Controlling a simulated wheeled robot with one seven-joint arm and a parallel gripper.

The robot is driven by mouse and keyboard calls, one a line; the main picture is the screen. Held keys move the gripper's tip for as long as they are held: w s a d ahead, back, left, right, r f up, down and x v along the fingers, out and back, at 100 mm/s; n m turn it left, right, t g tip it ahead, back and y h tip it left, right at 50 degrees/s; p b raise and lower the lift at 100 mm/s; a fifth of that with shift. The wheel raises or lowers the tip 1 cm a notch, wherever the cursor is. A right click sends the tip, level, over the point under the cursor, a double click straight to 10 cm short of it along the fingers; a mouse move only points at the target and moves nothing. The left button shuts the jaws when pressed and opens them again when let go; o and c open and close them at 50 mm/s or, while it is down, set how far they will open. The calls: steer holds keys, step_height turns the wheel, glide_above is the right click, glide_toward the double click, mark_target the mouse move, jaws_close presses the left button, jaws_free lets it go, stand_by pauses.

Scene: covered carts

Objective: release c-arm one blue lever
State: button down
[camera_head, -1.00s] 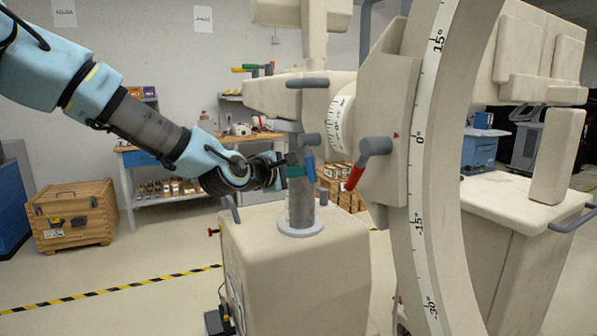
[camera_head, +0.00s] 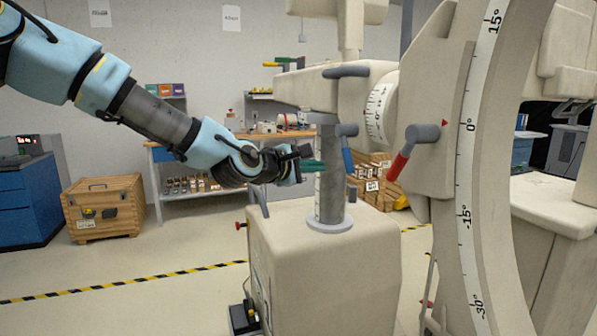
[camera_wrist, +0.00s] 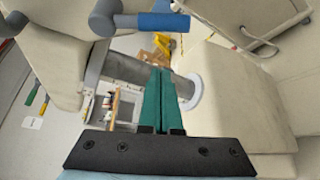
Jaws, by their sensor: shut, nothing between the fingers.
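The blue lever (camera_head: 347,155) hangs from a grey knob on the C-arm's column side in the head view, tilted slightly from vertical. In the wrist view the blue lever (camera_wrist: 160,21) lies across the top of the picture, beyond the fingertips and apart from them. My gripper (camera_head: 318,166) has green fingers, shut together and empty, just left of the lever and close to the grey column (camera_head: 331,185). In the wrist view the fingers of my gripper (camera_wrist: 161,75) point toward the column. Whether they touch the column cannot be told.
A red lever (camera_head: 398,166) hangs to the right, beside the large graduated C-arc (camera_head: 466,150). A grey handle (camera_head: 346,72) sits above. The beige cart base (camera_head: 325,270) stands below. A wooden crate (camera_head: 104,207) and shelves are behind left, with open floor between.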

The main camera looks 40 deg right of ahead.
steer(key=shift+b+v, duration=0.35)
steer(key=shift+v, duration=2.45)
steer(key=shift+r, duration=0.1)
steer(key=w+a+f+m+t+y, duration=0.1)
steer(key=w+a+f+m+y, duration=0.1)
steer(key=w+a+f+y, duration=0.45)
steer(key=w+a+f+m+t+y, duration=0.1)
steer(key=w+a+f+m+y, duration=0.15)
steer(key=a+f, duration=0.8)
steer(key=w+a+f+m+y, duration=0.1)
steer(key=a+y, duration=0.1)
steer(key=a, duration=0.7)
steer(key=w+a+f+m+y, duration=0.1)
steer(key=a+f+y, duration=0.1)
steer(key=a, duration=0.8)
steer(key=s+a+g+y, duration=0.1)
steer(key=s+a, duration=0.2)
steer(key=a, duration=0.5)
steer(key=s+a+g+y, duration=0.1)
steer(key=s+a, duration=0.1)
steer(key=a, duration=0.5)
steer(key=shift+s+a+r, duration=0.4)
steer(key=shift+r, duration=0.05)
